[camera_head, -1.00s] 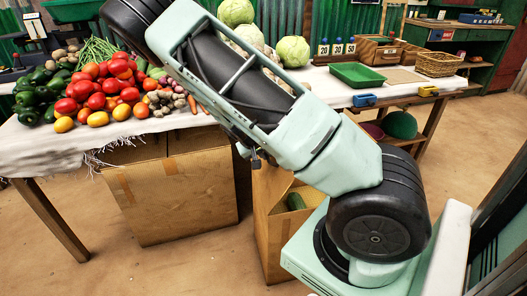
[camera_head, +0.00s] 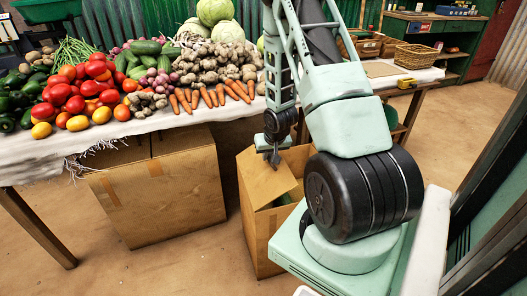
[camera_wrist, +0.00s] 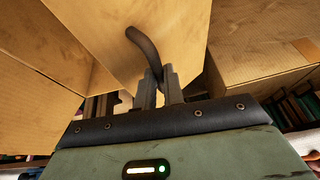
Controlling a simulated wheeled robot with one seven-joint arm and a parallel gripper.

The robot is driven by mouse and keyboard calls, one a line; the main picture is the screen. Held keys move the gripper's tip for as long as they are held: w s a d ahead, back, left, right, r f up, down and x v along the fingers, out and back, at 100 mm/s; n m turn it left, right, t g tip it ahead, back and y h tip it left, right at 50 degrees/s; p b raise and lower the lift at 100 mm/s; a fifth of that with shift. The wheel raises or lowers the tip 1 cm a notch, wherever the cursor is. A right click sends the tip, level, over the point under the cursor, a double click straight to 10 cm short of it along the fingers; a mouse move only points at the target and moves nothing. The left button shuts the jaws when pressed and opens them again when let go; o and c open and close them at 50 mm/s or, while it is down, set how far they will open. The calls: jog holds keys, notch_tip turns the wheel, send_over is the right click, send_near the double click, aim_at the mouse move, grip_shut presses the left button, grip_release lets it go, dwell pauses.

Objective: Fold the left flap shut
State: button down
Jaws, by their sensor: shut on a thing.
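The open cardboard box (camera_head: 256,232) stands on the floor in front of the stall, partly hidden by my arm. Its left flap (camera_head: 264,181) slants at the box's upper left, apart from lying flat, and a bit of green shows inside the box. My gripper (camera_head: 272,157) is at the flap's upper part. In the wrist view my gripper (camera_wrist: 160,88) is shut on a dark curved strap (camera_wrist: 143,45) against the cardboard flap (camera_wrist: 182,32). The exact contact is small and partly hidden by the fingers.
A taped, closed cardboard box (camera_head: 160,190) stands to the left under the table (camera_head: 150,128). Vegetables cover the table, with carrots (camera_head: 210,97) near its front edge. Bare floor lies in front of the boxes.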

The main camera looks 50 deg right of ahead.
jog(key=shift+s+d+f+m+t+y+p, duration=0.2)
jog(key=shift+s+d+f+t+y+p, duration=0.3)
jog(key=shift+d+f+y+p, duration=0.2)
jog(key=shift+s+d+f+m+t+y+p, duration=0.2)
jog(key=shift+s+d+f+t+y+p, duration=0.35)
jog(key=shift+f+p, duration=0.25)
jog(key=shift+w+a+f, duration=0.1)
jog(key=shift+f, duration=0.05)
jog(key=shift+s+d+f+p, duration=0.15)
jog(key=shift+d+f+p, duration=0.05)
jog(key=shift+f, duration=0.3)
jog(key=shift+s+d+f+p, duration=0.2)
jog(key=shift+d+f, duration=0.05)
jog(key=shift+f, duration=0.3)
jog(key=shift+s+d+f+p, duration=0.15)
jog(key=shift+d+f+p, duration=0.05)
jog(key=shift+f, duration=0.3)
jog(key=shift+s+f+g, duration=0.15)
jog(key=shift+g, duration=0.1)
jog(key=c, duration=1.8)
grip_release()
jog(key=shift+o, duration=0.2)
jog(key=shift+r, duration=0.2)
